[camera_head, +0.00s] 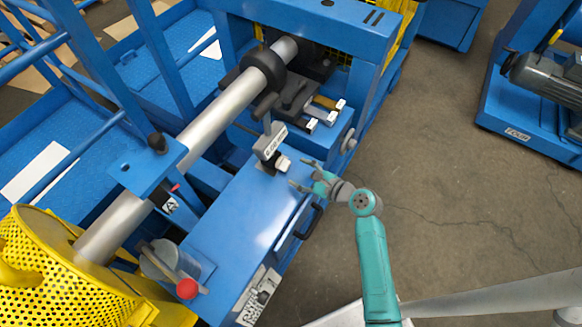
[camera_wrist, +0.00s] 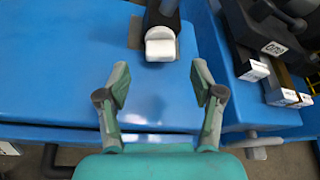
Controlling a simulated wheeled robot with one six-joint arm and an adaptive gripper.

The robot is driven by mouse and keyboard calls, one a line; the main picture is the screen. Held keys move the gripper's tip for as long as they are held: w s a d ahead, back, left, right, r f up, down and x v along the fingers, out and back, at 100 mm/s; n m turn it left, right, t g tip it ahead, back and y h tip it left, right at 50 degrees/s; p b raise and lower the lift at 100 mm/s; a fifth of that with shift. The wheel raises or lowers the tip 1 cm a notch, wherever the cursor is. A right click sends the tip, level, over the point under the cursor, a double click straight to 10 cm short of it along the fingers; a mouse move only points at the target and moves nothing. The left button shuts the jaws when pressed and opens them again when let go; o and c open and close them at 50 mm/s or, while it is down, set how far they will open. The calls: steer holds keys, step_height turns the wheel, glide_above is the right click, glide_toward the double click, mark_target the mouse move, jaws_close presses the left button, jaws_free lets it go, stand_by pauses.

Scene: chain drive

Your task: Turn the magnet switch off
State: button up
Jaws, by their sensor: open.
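The magnet switch (camera_head: 283,163) is a pale knob on the near side of a small grey block (camera_head: 269,143) with a label, standing on the blue machine top. In the wrist view the pale knob (camera_wrist: 160,47) shows straight ahead at top centre, with the dark body behind it cut off by the frame edge. My gripper (camera_head: 304,175) is open and empty, just to the right of the knob. In the wrist view my gripper (camera_wrist: 161,82) has its two fingers spread on either side of the line to the knob, short of it and not touching it.
Metal blocks with white labelled ends (camera_head: 326,112) lie up and right of the switch. A black handle (camera_head: 310,222) sits on the machine's side below my gripper. A red knob (camera_head: 187,289) and a yellow perforated guard (camera_head: 62,270) are at lower left. Open floor (camera_head: 440,150) lies right.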

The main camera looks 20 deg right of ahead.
steer(key=v, duration=0.5)
steer(key=shift+s+d+r, duration=0.1)
steer(key=shift+s+d, duration=0.05)
steer(key=shift+s, duration=0.2)
